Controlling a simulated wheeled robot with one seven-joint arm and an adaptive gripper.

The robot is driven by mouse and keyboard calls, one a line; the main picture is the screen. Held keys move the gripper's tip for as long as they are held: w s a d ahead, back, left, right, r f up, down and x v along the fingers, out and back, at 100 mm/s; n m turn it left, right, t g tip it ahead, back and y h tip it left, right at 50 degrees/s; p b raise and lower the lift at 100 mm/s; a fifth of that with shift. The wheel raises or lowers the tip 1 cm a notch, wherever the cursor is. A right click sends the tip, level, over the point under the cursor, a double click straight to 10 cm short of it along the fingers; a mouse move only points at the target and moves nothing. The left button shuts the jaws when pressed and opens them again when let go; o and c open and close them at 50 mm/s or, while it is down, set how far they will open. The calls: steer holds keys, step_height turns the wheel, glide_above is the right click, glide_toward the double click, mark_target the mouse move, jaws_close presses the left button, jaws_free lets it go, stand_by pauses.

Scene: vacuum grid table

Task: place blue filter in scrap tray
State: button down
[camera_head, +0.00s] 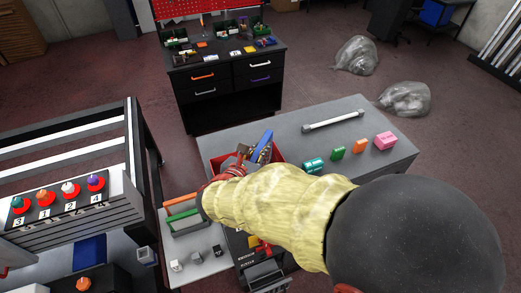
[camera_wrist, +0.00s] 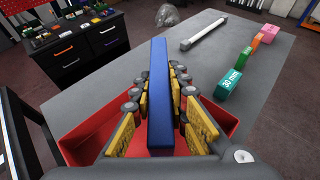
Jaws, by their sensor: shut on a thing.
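The blue filter (camera_wrist: 160,100) is a long blue bar held upright between the yellow-padded fingers of my gripper (camera_wrist: 160,108) in the wrist view. The blue filter also shows in the head view (camera_head: 263,146), tilted above the red tray. The scrap tray appears to be this red tray (camera_wrist: 82,143), which lies under my gripper, its walls showing on both sides. In the head view its rim (camera_head: 277,153) shows partly behind my arm. My arm hides most of the tray. I cannot tell whether the filter touches the tray.
A black drawer cabinet (camera_head: 230,85) stands behind. A rack with numbered colored knobs (camera_head: 70,205) is at left.

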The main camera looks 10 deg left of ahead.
steer(key=shift+f, duration=0.2)
steer(key=c, duration=1.8)
jaws_free()
steer(key=shift+o, duration=0.3)
steer(key=shift+r, duration=0.1)
steer(key=shift+r, duration=0.2)
steer(key=b+v, duration=0.1)
steer(key=v, duration=1.1)
steer(key=shift+f, duration=0.15)
